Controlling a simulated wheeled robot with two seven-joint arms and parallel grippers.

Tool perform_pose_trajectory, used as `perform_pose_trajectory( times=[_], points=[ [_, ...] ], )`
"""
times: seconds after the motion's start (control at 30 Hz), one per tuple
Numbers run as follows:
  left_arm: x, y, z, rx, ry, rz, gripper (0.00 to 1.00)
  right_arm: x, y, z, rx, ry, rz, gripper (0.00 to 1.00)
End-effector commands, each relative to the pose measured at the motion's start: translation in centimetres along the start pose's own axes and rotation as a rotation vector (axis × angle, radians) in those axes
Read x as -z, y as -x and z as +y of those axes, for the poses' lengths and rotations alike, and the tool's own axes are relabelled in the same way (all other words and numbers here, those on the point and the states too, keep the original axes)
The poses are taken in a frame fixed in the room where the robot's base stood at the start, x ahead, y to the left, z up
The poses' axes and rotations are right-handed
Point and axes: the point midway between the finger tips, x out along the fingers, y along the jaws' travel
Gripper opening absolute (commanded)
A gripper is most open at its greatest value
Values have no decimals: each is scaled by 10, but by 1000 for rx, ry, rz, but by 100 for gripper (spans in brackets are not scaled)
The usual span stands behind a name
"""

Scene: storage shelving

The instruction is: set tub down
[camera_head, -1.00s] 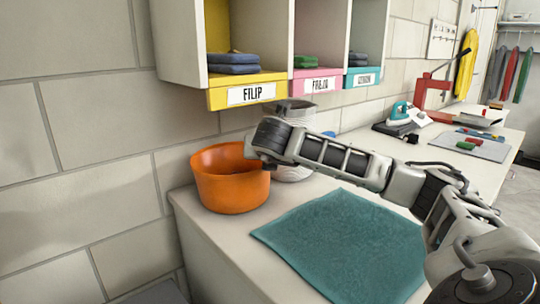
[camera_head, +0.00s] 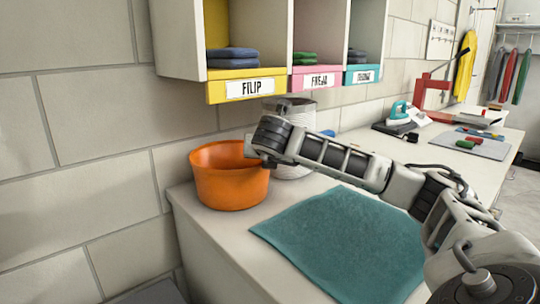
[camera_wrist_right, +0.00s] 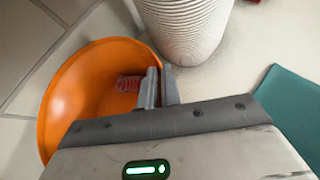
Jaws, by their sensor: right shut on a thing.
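The orange tub (camera_head: 228,180) stands upright at the left end of the white counter, and its base appears to rest on the top. My right gripper (camera_head: 262,158) is at the tub's right rim. In the right wrist view the fingers (camera_wrist_right: 158,88) are shut on the near wall of the tub (camera_wrist_right: 80,95), one inside and one outside. A small red and white patch (camera_wrist_right: 129,83) shows inside the tub. My left gripper is not in view.
A white ribbed container (camera_head: 298,115) stands just behind my gripper; it also shows in the wrist view (camera_wrist_right: 185,25). A teal cloth (camera_head: 345,240) lies to the right. The wall cubby (camera_head: 180,40) with labelled bins hangs above. An iron (camera_head: 405,115) is farther back.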

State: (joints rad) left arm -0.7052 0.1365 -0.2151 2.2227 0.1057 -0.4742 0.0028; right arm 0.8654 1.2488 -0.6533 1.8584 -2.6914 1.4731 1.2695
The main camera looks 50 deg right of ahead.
Motion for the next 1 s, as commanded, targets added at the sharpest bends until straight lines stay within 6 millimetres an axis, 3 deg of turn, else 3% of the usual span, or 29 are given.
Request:
perform_pose_trajectory(
  times=[0.03, 0.43, 0.53, 0.57, 0.93, 1.0],
  points=[
    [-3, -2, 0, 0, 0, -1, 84, 16, -4, 2, 1, 18, 31, 0],
    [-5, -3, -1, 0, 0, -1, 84, 18, -5, 2, 2, 19, 32, 0],
    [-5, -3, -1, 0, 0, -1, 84, 18, -5, 2, 2, 18, 32, 27],
    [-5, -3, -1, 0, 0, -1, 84, 18, -5, 2, 2, 18, 32, 30],
    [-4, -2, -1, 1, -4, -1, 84, 16, -6, 1, 4, 18, 29, 30],
    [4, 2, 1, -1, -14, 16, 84, 16, -6, 1, 5, 18, 29, 30]
  ],
)
